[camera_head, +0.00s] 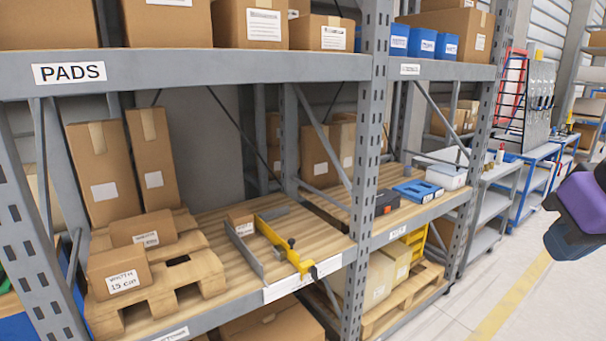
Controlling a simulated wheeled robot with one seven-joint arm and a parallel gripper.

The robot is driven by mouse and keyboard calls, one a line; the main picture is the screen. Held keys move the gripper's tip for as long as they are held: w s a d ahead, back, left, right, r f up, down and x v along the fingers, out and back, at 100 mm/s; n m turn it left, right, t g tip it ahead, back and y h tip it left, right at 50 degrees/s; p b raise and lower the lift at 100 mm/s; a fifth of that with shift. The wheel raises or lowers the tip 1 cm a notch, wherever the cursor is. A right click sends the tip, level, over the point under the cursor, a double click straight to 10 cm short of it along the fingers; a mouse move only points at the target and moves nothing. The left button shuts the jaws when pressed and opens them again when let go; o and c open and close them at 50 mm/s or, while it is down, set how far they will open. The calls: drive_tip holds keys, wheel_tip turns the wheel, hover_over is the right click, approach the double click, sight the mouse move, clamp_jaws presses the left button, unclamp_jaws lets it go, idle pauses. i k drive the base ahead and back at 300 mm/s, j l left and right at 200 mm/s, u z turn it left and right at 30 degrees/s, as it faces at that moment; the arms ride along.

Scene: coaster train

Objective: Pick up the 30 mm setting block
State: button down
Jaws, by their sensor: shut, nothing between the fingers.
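I cannot pick out a block marked 30 mm. A small carton (240,221) sits behind the strip. A purple and dark blue part of my arm shows at the right edge, well apart from the shelf. My gripper's fingers are out of the picture.
Cartons (115,272) stand on a wooden pallet at the shelf's left. A grey upright (365,190) divides this bay from the right one, which holds a blue case (417,190) and a white bin (446,176). The aisle floor (500,295) is clear.

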sight(279, 252)
drive_tip(key=i+l, duration=0.15)
drive_tip(key=i, duration=0.4)
drive_tip(key=i+l, duration=0.15)
drive_tip(key=i, duration=0.4)
drive_tip(key=u, duration=0.4)
drive_tip(key=i+l+u, duration=0.1)
drive_tip(key=u, duration=0.75)
drive_tip(key=i+l+u, duration=0.1)
drive_tip(key=u, duration=0.35)
